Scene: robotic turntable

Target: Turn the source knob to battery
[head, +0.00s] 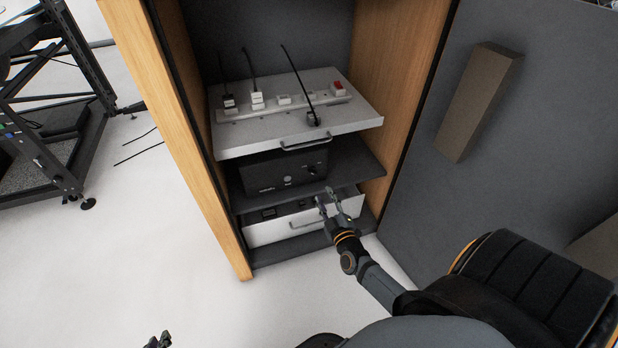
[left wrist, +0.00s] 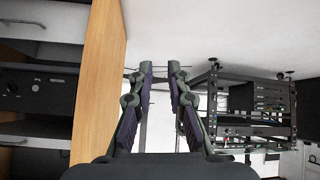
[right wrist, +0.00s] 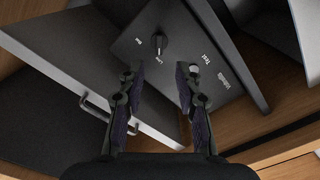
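The black box (head: 285,172) sits on the middle shelf of the cabinet, with a small dark source knob (head: 311,170) near the right of its front. In the right wrist view the knob (right wrist: 159,41) is close, beyond the fingertips, with small white labels beside it; its exact setting is hard to tell. My right gripper (head: 329,193) is open and empty, just below and in front of the knob, apart from it. It shows in the right wrist view (right wrist: 155,72). My left gripper (head: 158,341) is low at the left; the left wrist view (left wrist: 160,67) shows it open and empty.
An upper white drawer (head: 235,140) with a power strip (head: 283,105) sticks out above the box. A lower white drawer (head: 268,232) is open beneath it. Wooden cabinet sides (head: 177,140) flank both. A dark rack (left wrist: 252,100) stands away from the cabinet.

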